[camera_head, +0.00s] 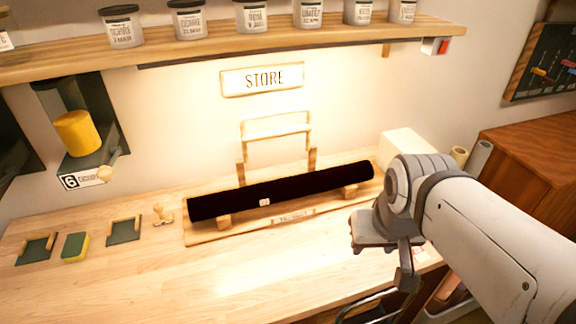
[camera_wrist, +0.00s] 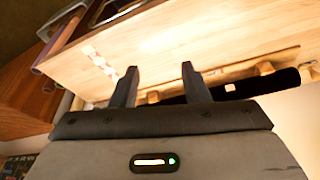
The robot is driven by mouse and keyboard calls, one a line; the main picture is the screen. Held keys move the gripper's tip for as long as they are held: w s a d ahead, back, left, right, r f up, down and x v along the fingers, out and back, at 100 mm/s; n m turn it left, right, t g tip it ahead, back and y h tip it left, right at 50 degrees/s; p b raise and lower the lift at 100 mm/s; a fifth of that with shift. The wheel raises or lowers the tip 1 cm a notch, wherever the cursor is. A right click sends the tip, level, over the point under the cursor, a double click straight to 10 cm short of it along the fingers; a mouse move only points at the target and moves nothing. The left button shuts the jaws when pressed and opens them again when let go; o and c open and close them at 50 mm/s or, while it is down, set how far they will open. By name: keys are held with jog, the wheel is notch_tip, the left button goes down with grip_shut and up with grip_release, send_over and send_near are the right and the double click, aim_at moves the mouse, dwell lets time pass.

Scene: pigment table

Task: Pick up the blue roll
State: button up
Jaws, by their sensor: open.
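A long, very dark roll (camera_head: 285,190) lies across a wooden stand (camera_head: 205,234) on the table; it looks black, and I see no clear blue on it. A small white tag shows on its front. Part of the roll also shows in the wrist view (camera_wrist: 278,82), at the right behind a finger. My gripper (camera_head: 392,262) is to the right of the roll, near the table's front right. In the wrist view my gripper (camera_wrist: 158,72) has its two fingers apart with nothing between them. It is not touching the roll.
A white block (camera_head: 402,146) stands behind my arm, and upright rolls (camera_head: 479,157) stand by the brown cabinet (camera_head: 530,150). A shelf of jars (camera_head: 200,58) hangs above. A sponge (camera_head: 75,247), small holders and a stamp (camera_head: 162,214) lie left. The front table is clear.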

jog(key=o, duration=0.6)
jog(key=w+a+f+m+y+b, duration=0.1)
jog(key=w+a+f+y+b, duration=0.2)
jog(key=w+a, duration=0.2)
jog(key=shift+w+a+f+y, duration=0.25)
jog(key=shift+a+f+y, duration=0.15)
jog(key=shift+a, duration=0.05)
jog(key=shift+o, duration=0.3)
jog(key=w+a+f+m+t+y+b, duration=0.2)
jog(key=w+m+y+b, duration=0.1)
jog(key=w, duration=0.6)
jog(key=shift+w+f+m+t, duration=0.2)
jog(key=shift+w+m+t, duration=0.1)
jog(key=shift+w, duration=0.05)
jog(key=m+t+h+b, duration=0.3)
jog(key=m+t+b, duration=0.25)
jog(key=m, duration=0.45)
send_near(339, 180)
jog(key=shift+t, duration=0.25)
jog(key=x, duration=0.4)
jog(key=shift+s+f, duration=0.1)
jog(key=shift+f, duration=0.2)
jog(key=shift+p+x, duration=0.8)
jog(key=shift+x, duration=2.9)
